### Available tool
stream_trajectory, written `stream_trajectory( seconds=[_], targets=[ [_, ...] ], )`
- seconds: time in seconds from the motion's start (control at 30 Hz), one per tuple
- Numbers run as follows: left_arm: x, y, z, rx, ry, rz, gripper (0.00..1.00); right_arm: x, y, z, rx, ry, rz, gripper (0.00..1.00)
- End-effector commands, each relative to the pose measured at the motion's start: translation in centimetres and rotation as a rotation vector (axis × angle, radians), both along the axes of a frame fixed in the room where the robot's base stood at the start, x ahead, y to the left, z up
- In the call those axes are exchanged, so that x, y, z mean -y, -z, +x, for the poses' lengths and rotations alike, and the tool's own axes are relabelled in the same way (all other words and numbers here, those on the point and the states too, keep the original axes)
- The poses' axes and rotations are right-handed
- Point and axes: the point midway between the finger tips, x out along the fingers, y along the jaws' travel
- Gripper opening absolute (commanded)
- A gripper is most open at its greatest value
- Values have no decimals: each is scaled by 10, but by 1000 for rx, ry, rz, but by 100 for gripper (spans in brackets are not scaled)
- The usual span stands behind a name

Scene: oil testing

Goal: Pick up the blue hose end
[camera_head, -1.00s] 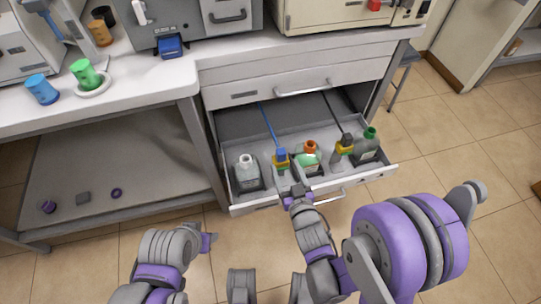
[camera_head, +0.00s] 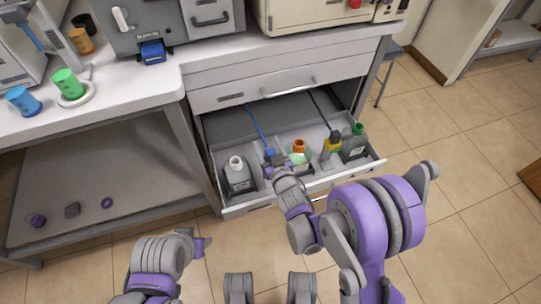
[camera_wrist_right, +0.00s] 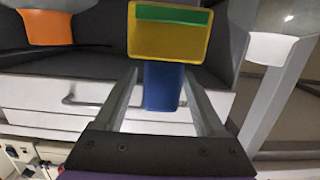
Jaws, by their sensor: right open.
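The blue hose end (camera_head: 269,153) is in the open drawer, at the foot of a blue hose (camera_head: 256,123). In the right wrist view, its blue part (camera_wrist_right: 163,87) lies between the two fingers, below a yellow block with a green top (camera_wrist_right: 170,38). My right gripper (camera_head: 272,163) reaches over the drawer from the front and hides much of the hose end in the head view. Its fingers are open around the blue part, and contact cannot be made out. My left gripper (camera_head: 203,244) is low in front of the bench, away from the drawer; its jaws cannot be made out.
A white-capped bottle (camera_head: 238,175) stands left of the hose end. An orange-capped bottle (camera_head: 299,152), a yellow-and-black hose end (camera_head: 333,144) and a green-capped bottle (camera_head: 356,140) stand to its right. The drawer's front wall (camera_head: 350,174) is below my right gripper.

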Motion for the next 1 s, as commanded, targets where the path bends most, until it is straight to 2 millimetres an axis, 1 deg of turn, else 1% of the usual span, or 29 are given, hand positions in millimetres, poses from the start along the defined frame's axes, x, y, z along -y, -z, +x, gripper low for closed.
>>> stream_trajectory(
  seconds=[0.13, 0.17, 0.2, 0.27, 0.4, 0.47, 0.5, 0.57, 0.87, 0.97, 1.0],
  targets=[
    [0, 0, 0, 0, 0, 0, 50, 0, 0, 0, 0, 0, 0, 72],
    [0, 0, 0, 0, 0, 0, 50, 0, 0, 0, 0, 0, 0, 71],
    [0, 0, 0, 0, 0, 0, 50, 0, 0, 0, 0, 0, 0, 64],
    [0, 0, 0, 0, 0, 0, 50, 0, 0, 0, 0, 0, 0, 53],
    [0, 0, 0, 0, 0, 0, 50, 0, 0, 0, 0, 0, 0, 28],
    [0, 0, 0, 0, 0, 0, 50, 0, 0, 0, 0, 0, 0, 17],
    [0, 0, 0, 0, 0, 0, 50, 0, 0, 0, 0, 0, 0, 10],
    [0, 0, 0, 0, 0, 0, 50, 0, 0, 0, 0, 0, 0, 0],
    [0, 0, 0, 0, 0, 0, 50, 0, -1, 0, 0, 0, 0, 0],
    [0, -3, 0, 1, 0, 0, 50, 0, -8, -1, 0, 0, -1, 0],
    [0, -5, -1, 1, 0, 0, 50, 0, -14, 0, 0, 0, -1, 0]
  ],
)
